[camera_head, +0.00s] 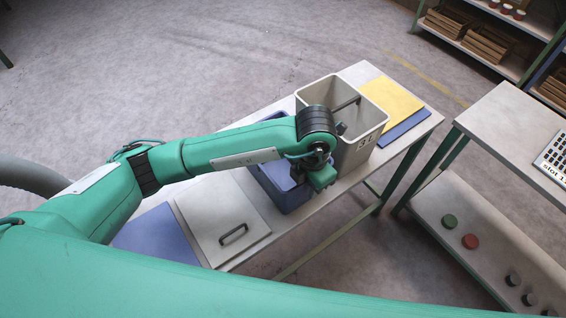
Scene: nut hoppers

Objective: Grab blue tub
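The blue tub (287,200) stands on the narrow table, partly hidden under my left forearm and wrist. My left gripper (322,180) points down at the tub's right end, by its rim. Its fingers are small and mostly hidden by the wrist, so I cannot tell whether they are open or shut, or whether they touch the tub. My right gripper is out of view.
A beige bin (366,140) marked "3L" stands right behind the tub, close to my wrist. A white lidded box (215,215) with a black handle lies in front. A yellow panel (392,97) and blue mats lie on the table (358,72). Another table (510,125) stands right.

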